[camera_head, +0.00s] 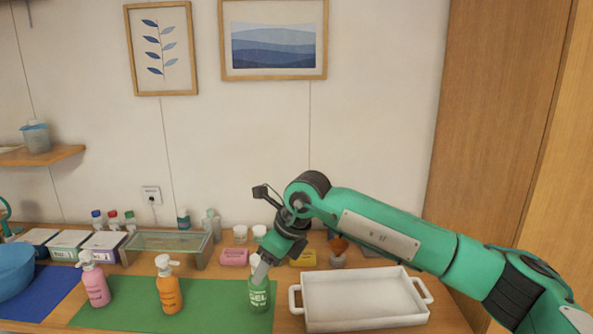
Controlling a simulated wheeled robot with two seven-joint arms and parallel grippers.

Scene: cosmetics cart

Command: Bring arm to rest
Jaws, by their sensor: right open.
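My right arm reaches in from the right, and its gripper (260,270) points down at the green gel bottle (260,295). The fingers are at the top of the bottle and partly hide it; I cannot tell whether they touch it. The gripper is open. The bottle stands upright on the right end of the green mat (215,318). My left gripper is not in view.
An orange pump bottle (169,292) and a pink one (96,287) stand to the left. An empty white tray (360,300) lies right of the gel bottle. A glass-topped stand (167,241), small boxes and jars line the back by the wall.

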